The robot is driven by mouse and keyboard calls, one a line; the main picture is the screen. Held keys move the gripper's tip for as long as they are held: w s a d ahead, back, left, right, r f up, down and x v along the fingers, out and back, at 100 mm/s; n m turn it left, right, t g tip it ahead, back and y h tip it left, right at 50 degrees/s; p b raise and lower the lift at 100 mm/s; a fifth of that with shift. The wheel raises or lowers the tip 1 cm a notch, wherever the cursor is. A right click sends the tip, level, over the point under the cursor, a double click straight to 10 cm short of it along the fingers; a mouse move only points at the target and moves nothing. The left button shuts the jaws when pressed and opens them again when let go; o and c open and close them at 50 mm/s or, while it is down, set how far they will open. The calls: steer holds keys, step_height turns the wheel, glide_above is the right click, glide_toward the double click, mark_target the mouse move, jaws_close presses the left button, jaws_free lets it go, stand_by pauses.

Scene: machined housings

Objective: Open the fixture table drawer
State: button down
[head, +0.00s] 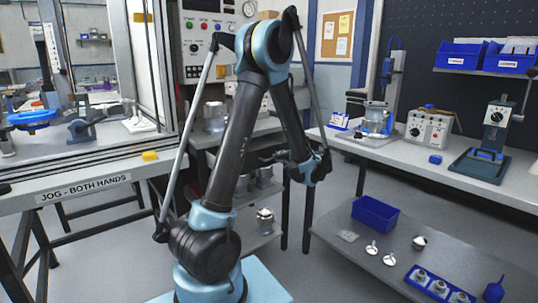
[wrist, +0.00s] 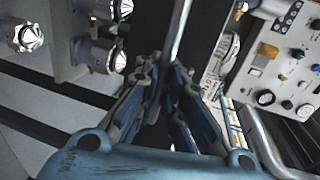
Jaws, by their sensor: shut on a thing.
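The fixture table (head: 262,128) stands behind my arm, with its front edge and drawer area partly covered by the arm. My gripper (head: 266,157) reaches left to the table's front, just under the top. In the wrist view my gripper (wrist: 170,78) has its fingers closed around a pale metal bar (wrist: 181,30), which looks like the drawer handle. The drawer itself is mostly hidden, and I cannot tell how far out it stands.
Machined housings (head: 265,216) stand on shelves below the table top. A control panel (wrist: 285,75) shows at right in the wrist view. The bench (head: 420,158) at right carries instruments; a blue bin (head: 375,214) sits on its lower shelf. A machine enclosure with a labelled ledge (head: 85,188) is at left.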

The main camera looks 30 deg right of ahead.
steer(key=f+v, duration=0.1)
steer(key=v, duration=0.6)
steer(key=shift+s+f, duration=0.2)
steer(key=shift+s, duration=0.3)
steer(key=shift+d, duration=0.1)
steer(key=c, duration=1.7)
jaws_free()
steer(key=v, duration=1.1)
steer(key=shift+s, duration=0.4)
steer(key=shift+s+d, duration=0.1)
steer(key=shift+d, duration=0.05)
